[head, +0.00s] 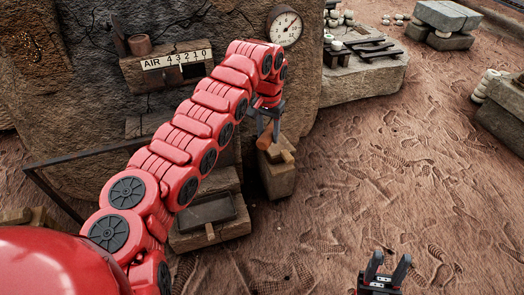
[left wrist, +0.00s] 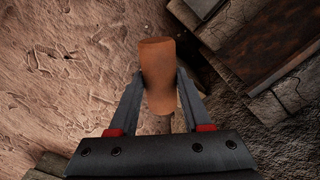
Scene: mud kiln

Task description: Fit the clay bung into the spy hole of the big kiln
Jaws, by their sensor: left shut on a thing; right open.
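The clay bung (head: 264,141) is a plain orange-brown cylinder. My left gripper (head: 267,122) is shut on it in front of the kiln, above a small stone post. In the left wrist view the bung (left wrist: 157,62) sits between both fingers of the left gripper (left wrist: 159,85), its end jutting beyond the tips. The big kiln (head: 85,90) is the rough brown mud wall at the back left. I cannot make out its spy hole; my left arm covers part of the wall. My right gripper (head: 387,270) is open and empty above bare ground at the bottom right.
The stone post (head: 279,182) stands below the left gripper. A numbered air slide (head: 178,61) and a round dial (head: 285,26) are on the kiln. A dark tray (head: 207,212) and a metal rail (head: 80,158) are low at left. Stone benches stand back right; the ground between is clear.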

